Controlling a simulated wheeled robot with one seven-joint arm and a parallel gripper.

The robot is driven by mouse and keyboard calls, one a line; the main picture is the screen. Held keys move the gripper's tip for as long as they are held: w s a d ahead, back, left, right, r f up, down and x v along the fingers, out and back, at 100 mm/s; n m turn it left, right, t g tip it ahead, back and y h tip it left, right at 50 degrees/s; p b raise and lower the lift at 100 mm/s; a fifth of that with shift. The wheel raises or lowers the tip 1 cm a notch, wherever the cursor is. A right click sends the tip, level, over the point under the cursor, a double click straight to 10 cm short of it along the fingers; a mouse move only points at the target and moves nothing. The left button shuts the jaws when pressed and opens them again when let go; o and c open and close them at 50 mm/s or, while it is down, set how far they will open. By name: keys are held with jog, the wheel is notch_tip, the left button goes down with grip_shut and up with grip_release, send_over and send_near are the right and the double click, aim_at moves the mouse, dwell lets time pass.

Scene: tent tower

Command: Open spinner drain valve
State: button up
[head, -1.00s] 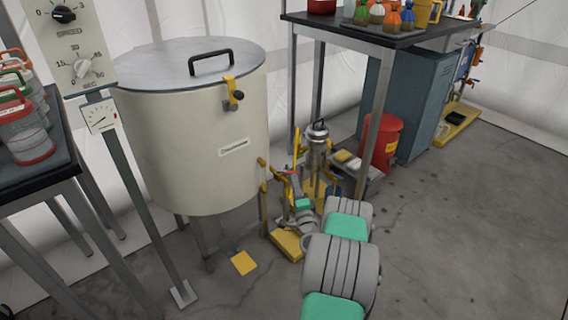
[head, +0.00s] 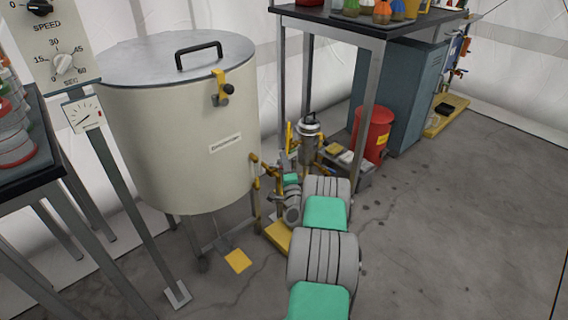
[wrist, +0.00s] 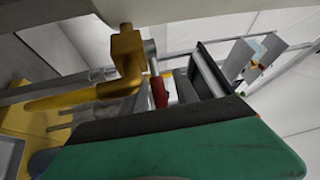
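The spinner is a large cream drum (head: 170,140) with a grey lid and black handle, left of centre in the head view. Yellow drain fittings (head: 256,172) sit low on its right side. In the wrist view a yellow elbow pipe (wrist: 126,55) stands beside a small red handle (wrist: 158,91), which looks like a valve lever. My gripper (head: 290,181) is beside the drain fittings, partly hidden by my arm. In the wrist view its green and black body fills the bottom. I cannot make out both fingertips, or whether they touch the red handle.
A yellow base (head: 278,236) and a metal canister (head: 309,142) stand close around my gripper. A red bin (head: 373,135) and a dark-topped table (head: 365,22) are to the right. A yellow plate (head: 238,261) lies on the floor. The floor at right is clear.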

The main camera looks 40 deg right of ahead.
grip_shut()
dwell(1.3)
